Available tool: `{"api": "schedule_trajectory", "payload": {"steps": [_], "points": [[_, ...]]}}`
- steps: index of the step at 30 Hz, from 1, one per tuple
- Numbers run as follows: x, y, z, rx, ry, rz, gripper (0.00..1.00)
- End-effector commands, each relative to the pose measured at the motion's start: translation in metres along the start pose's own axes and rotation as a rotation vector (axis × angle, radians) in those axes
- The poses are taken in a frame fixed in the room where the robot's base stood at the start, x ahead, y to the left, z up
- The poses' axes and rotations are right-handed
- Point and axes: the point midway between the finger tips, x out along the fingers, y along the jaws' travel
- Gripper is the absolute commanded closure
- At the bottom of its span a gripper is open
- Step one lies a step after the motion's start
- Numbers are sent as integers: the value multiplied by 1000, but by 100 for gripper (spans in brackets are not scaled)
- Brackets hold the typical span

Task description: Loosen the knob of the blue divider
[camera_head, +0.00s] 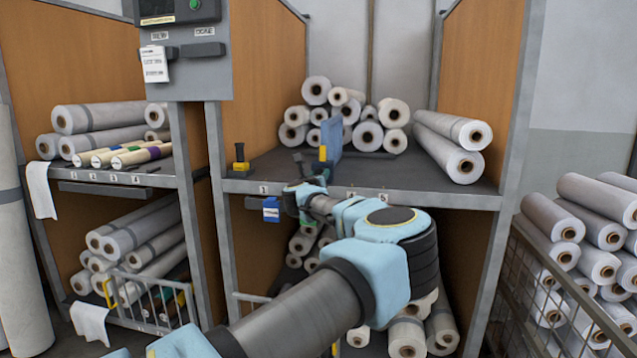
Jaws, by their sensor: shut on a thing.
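The blue divider (334,135) stands upright on the middle shelf, in front of a stack of white rolls. Its yellow knob (322,153) shows low at its front end, near the shelf's front edge. My gripper (311,162) reaches up from below in front of the shelf and is shut on the knob. The wrist and fingers hide the lower part of the knob and the divider's foot.
The shelf (270,177) has another black and yellow knob (240,157) at its left. Rolls (368,134) fill the back and right of it. A blue tag (271,209) hangs below its front edge. A wire cage (540,280) of rolls stands at right.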

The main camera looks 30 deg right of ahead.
Motion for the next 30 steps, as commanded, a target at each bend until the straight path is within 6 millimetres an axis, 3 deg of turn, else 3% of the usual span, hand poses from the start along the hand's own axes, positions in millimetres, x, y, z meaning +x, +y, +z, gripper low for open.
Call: {"api": "schedule_trajectory", "payload": {"steps": [30], "points": [[0, 3, -2, -970, -2, 0, 100]]}}
